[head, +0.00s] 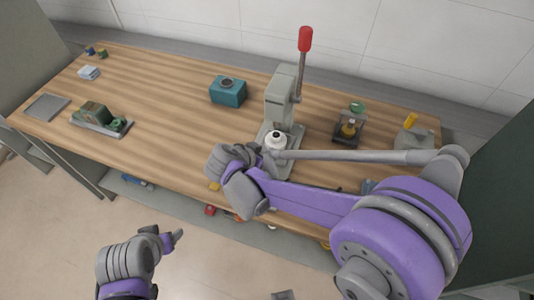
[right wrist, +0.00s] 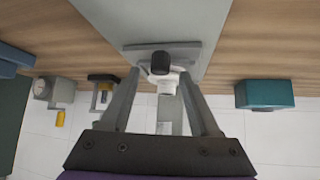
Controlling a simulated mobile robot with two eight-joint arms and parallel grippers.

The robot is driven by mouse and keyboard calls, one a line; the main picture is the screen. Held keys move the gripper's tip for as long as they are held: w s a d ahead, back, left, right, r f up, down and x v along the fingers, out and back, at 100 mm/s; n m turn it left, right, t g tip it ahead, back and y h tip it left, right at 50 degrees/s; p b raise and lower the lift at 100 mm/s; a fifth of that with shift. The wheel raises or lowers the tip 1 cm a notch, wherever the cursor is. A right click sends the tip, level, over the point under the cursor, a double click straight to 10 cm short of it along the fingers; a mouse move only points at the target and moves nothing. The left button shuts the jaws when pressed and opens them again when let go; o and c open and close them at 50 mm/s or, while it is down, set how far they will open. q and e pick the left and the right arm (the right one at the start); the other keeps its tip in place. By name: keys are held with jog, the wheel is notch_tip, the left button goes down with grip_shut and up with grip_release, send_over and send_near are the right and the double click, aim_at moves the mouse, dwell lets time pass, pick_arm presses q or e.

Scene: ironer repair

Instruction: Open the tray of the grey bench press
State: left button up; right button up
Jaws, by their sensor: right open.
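The grey bench press (head: 284,100) stands near the table's back edge with its red-tipped lever (head: 304,42) raised. A white round part with a dark top (head: 276,140) sits low at its front. In the right wrist view, which is upside down, the white part (right wrist: 167,84) and a black knob (right wrist: 160,63) show between the fingers of my right gripper (right wrist: 160,74). These fingers are open; contact is unclear. A grey flat panel (right wrist: 150,20) lies before the press; I cannot tell whether it is the tray. My left gripper (head: 176,237) is off the table, its jaws unclear.
A teal box (head: 228,93) stands left of the press. A small dark stand (head: 348,130) and a grey device with a yellow handle (head: 412,135) stand right. A green device (head: 100,118) and grey plate (head: 46,107) lie left. The wooden tabletop (head: 165,85) is clear between them.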

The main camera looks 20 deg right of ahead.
jog(key=shift+x, duration=1.1)
grip_shut()
dwell(0.7)
